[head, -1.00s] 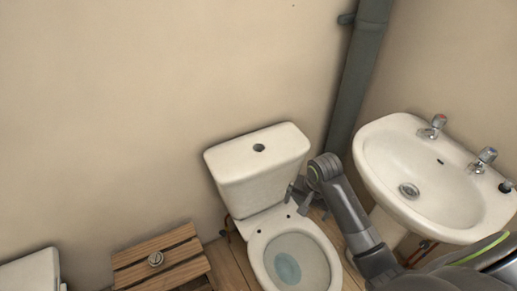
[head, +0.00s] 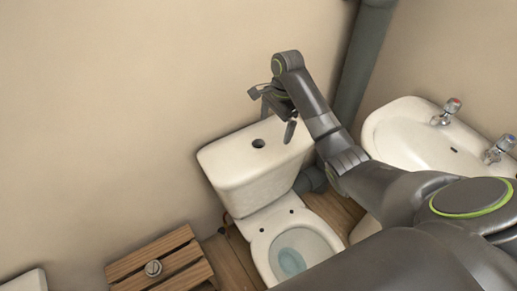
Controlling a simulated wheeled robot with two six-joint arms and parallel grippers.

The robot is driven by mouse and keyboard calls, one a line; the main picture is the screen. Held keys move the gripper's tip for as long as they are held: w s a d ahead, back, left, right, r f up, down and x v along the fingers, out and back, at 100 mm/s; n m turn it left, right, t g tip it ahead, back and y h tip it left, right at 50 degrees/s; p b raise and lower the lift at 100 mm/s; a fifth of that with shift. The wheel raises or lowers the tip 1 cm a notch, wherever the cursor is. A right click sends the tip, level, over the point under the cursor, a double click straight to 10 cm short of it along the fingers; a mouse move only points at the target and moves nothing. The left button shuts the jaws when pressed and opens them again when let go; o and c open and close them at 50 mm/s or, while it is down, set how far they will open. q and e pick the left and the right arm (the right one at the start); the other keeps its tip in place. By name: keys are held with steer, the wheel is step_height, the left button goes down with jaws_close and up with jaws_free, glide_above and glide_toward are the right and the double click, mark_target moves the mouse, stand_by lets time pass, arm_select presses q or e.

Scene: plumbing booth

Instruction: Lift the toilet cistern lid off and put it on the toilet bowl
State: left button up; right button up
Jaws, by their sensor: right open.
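The white cistern lid (head: 232,155) sits on top of the toilet cistern (head: 245,187), with a dark round hole near its middle. The toilet bowl (head: 306,238) stands below and in front of it, open, with water showing inside. My right gripper (head: 277,118) is open and empty, over the back right part of the lid by the wall. Its fingers are apart and point down; I cannot tell whether they touch the lid. My right arm covers the lid's right end and part of the bowl's right side. My left gripper is not in view.
A white washbasin (head: 400,135) with two taps stands at the right, partly behind my arm. A grey pipe (head: 365,65) runs up the wall corner.

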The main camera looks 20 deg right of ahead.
mark_target(269, 154)
steer(key=f+b, duration=0.1)
steer(key=f, duration=0.1)
steer(key=f+b, duration=0.3)
steer(key=f, duration=0.1)
steer(key=shift+w+a+b, duration=0.1)
steer(key=shift+a+b, duration=0.2)
steer(key=shift+b, duration=0.05)
steer(key=f+b, duration=0.2)
steer(key=f, duration=0.1)
steer(key=shift+a+f+b, duration=0.15)
steer(key=shift+a+b, duration=0.05)
steer(key=shift+b, duration=0.2)
steer(key=shift+a+f+b, duration=0.1)
steer(key=shift+f+b, duration=0.2)
steer(key=shift+f, duration=0.2)
steer(key=f, duration=0.3)
steer(key=a+f, duration=0.1)
steer(key=f, duration=0.1)
steer(key=shift+s, duration=0.2)
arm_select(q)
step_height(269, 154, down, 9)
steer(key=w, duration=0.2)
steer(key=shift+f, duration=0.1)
arm_select(e)
steer(key=c, duration=2.1)
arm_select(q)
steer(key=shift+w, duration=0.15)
arm_select(e)
steer(key=shift+w+d+r, duration=0.1)
steer(key=shift+w+r, duration=0.1)
